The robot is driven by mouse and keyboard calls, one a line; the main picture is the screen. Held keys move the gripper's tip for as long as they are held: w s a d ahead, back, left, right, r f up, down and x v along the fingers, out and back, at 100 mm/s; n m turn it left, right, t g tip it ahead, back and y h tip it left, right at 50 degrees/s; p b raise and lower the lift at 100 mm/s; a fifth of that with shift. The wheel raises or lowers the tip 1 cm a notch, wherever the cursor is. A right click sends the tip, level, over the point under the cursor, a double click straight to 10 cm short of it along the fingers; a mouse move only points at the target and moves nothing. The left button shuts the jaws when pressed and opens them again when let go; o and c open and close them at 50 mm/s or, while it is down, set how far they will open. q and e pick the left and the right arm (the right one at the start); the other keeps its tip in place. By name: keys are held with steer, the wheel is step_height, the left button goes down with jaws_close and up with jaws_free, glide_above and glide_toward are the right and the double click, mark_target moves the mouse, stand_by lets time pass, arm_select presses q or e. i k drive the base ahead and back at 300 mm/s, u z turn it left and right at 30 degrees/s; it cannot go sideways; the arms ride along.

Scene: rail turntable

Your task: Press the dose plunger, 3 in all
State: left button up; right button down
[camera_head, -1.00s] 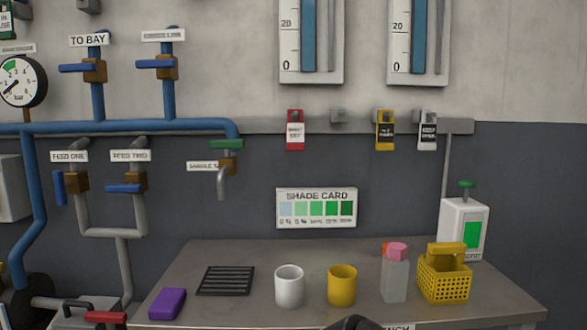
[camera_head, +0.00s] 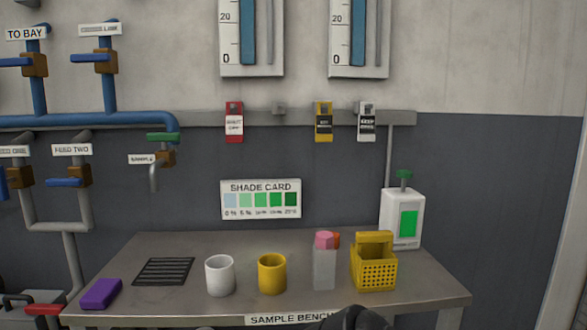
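The dose plunger is the green knob (camera_head: 404,175) on top of the white dispenser (camera_head: 387,212), which has a green window in its front. The dispenser stands at the back right of the sample bench (camera_head: 220,248). A dark rounded part of mine, probably of my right gripper (camera_head: 355,319), just enters at the bottom edge, in front of the bench and well short of the dispenser. Its fingers cannot be made out. My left gripper is not in view.
On the bench are a purple block (camera_head: 101,294), a black grille (camera_head: 164,271), a white cup (camera_head: 220,276), a yellow cup (camera_head: 272,274), a pink-capped bottle (camera_head: 324,268) and a yellow basket (camera_head: 374,267). The bottle and basket stand in front of the dispenser.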

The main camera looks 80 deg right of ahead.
mark_target(405, 174)
steer(key=z, duration=2.15)
